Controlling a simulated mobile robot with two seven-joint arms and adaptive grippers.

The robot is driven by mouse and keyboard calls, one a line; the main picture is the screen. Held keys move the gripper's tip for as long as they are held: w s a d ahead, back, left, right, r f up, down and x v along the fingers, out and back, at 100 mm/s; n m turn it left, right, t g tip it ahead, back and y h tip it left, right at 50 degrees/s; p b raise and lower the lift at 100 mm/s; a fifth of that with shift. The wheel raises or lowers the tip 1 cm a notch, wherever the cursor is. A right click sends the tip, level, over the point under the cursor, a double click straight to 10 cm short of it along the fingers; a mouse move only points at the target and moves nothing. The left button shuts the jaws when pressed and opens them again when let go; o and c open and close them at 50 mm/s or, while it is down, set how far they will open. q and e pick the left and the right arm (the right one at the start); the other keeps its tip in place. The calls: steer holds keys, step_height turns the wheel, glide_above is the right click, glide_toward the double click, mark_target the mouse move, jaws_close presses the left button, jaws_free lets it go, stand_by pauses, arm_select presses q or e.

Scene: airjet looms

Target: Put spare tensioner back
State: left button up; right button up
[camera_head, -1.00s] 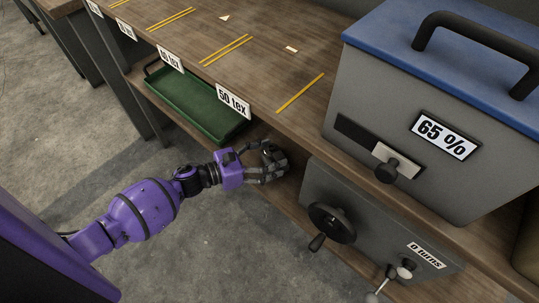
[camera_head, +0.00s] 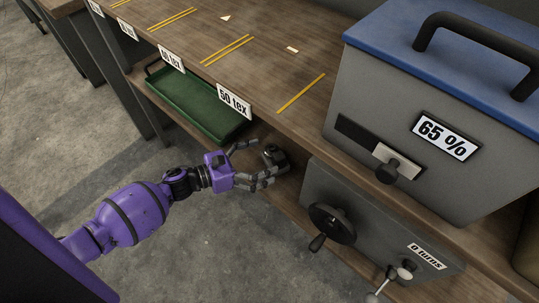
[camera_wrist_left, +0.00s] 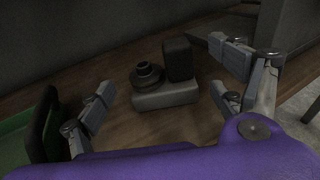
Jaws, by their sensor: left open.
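The spare tensioner (camera_head: 275,157), a small dark grey device, sits on the lower shelf between the green tray and the crank box. In the left wrist view the tensioner (camera_wrist_left: 165,95) rests upright, with a round disc and a dark block on a lighter base. My left gripper (camera_head: 257,164) is open, with its fingers spread just in front of the tensioner. In the left wrist view the gripper's fingers (camera_wrist_left: 168,92) stand apart on either side, with gaps to it. My right gripper is not in view.
The green tray (camera_head: 184,108) looks empty and stands left of the tensioner on the lower shelf (camera_head: 289,195). The grey crank box (camera_head: 375,222), with a black handwheel, stands to the right. The wooden upper top (camera_head: 258,80) overhangs the shelf, bearing a large blue-lidded box (camera_head: 345,95).

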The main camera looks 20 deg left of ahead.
arm_select(q)
steer(key=v, duration=0.9)
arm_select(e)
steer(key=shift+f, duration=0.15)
arm_select(q)
steer(key=shift+s, duration=0.1)
steer(key=s+d+r+m+g+y+p, duration=0.1)
steer(key=s+r+m+y+p, duration=0.2)
steer(key=s+m+p, duration=0.4)
steer(key=s+d+r+m+g+y+p, duration=0.1)
steer(key=s+d+r+m+y+p, duration=0.1)
steer(key=s+m+y+p, duration=0.2)
steer(key=s+d+r+m+y+p, duration=0.2)
steer(key=s+r+m+y+p, duration=0.1)
steer(key=s+m+p, duration=0.7)
steer(key=s+m, duration=0.4)
steer(key=m, duration=0.4)
steer(key=shift+d+r+g+y, duration=0.25)
steer(key=shift+r+g+y, duration=0.1)
steer(key=shift+g+y, duration=0.05)
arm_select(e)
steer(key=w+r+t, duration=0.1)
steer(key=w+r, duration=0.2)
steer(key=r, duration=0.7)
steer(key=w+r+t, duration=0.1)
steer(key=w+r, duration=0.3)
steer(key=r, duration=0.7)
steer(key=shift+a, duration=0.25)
